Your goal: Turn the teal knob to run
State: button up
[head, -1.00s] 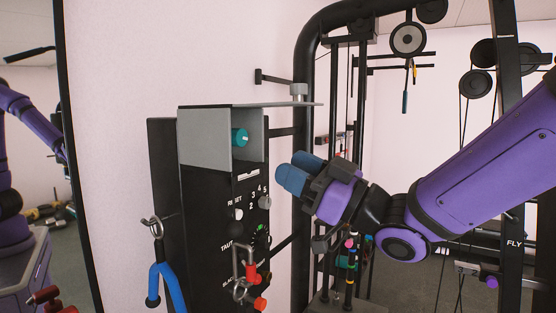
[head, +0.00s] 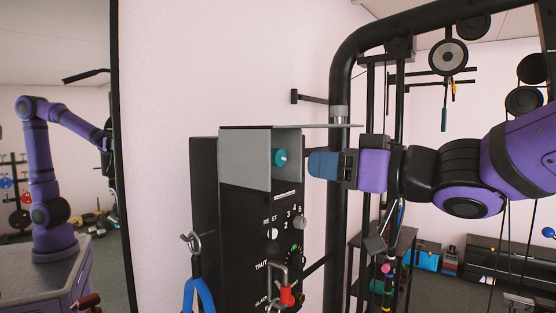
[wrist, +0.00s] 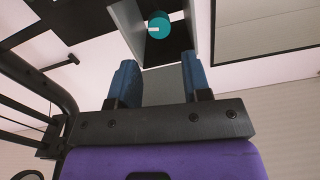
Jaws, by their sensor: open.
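The teal knob (head: 279,157) sits on the upper part of the black control panel (head: 250,225), inside a grey open-fronted hood (head: 247,150). It also shows in the wrist view (wrist: 159,25), round, with a pale mark on its face. My gripper (head: 312,164) is level with the knob, just to its right and outside the hood. In the wrist view my gripper (wrist: 157,80) has its two blue fingers apart, with nothing between them. The knob is beyond the fingertips, between their lines and slightly left of centre. Nothing touches the knob. Any label by it is not readable.
Below are a numbered selector (head: 301,222), a white button (head: 272,234) and a red-handled clip (head: 286,294). A blue strap (head: 198,295) hangs at the panel's left. A black rack frame (head: 343,100) stands behind my gripper. A mirror (head: 60,180) is on the left.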

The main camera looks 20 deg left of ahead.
aim_at(281, 158)
jog(key=x, duration=1)
jog(key=shift+w+a, duration=0.2)
jog(key=shift+a, duration=0.1)
